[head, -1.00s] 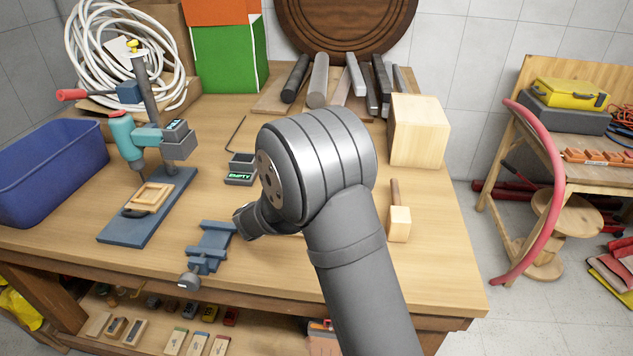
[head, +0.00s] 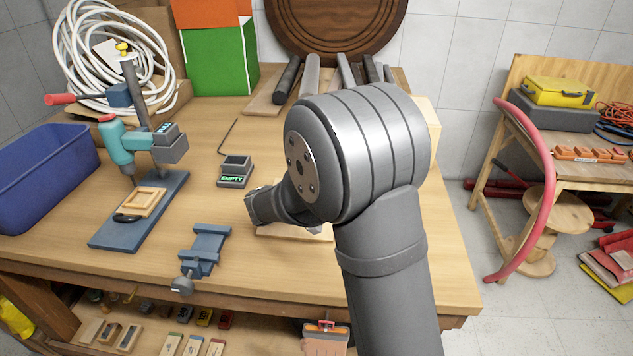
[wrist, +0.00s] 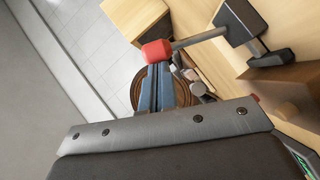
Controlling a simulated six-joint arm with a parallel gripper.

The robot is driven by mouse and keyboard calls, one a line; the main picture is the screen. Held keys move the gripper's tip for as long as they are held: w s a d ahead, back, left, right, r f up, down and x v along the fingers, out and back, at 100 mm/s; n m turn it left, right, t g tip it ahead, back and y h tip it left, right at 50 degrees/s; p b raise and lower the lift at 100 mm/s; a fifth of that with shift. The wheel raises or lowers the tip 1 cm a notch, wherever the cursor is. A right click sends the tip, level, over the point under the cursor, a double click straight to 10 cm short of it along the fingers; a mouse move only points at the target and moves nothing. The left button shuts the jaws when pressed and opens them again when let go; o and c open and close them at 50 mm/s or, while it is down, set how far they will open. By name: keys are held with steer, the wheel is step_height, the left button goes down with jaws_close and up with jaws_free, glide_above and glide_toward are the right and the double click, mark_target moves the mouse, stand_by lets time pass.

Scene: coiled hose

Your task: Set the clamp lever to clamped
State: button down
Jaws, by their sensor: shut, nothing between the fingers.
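In the wrist view a lever with a red knob (wrist: 156,52) on a grey rod (wrist: 200,38) runs to a dark block (wrist: 240,22) on a wooden surface; it looks like the clamp lever. My gripper (wrist: 157,73) shows there as blue fingers, shut and empty, with the tips at the red knob. I cannot tell whether they touch it. In the head view my arm hides the lever and my fingers. A wooden board (head: 295,232) shows partly beneath my wrist.
A blue vise (head: 208,245) and a small box marked EMPTY (head: 234,172) stand left of my arm. Farther left are a drill press (head: 140,145) and a blue bin (head: 45,172). Dark and grey bars (head: 310,75) lie at the back.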

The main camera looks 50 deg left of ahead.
steer(key=shift+w+d+f+m+g+y, duration=0.4)
steer(key=shift+w+d+f+m+g, duration=0.1)
steer(key=shift+w+d+m+g, duration=0.3)
steer(key=shift+w+d+f+m+g+y, duration=0.4)
steer(key=shift+w+d+f+m+g, duration=0.05)
steer(key=shift+w+d+m+g, duration=0.35)
steer(key=shift+w+d+f+m+g+y, duration=0.4)
steer(key=shift+w+d+f+m+g, duration=0.1)
steer(key=shift+w+d+m+g, duration=0.3)
steer(key=w+a+r+v, duration=0.1)
steer(key=r+v, duration=0.1)
steer(key=v, duration=1)
steer(key=shift+s+r, duration=0.25)
steer(key=shift+r, duration=0.15)
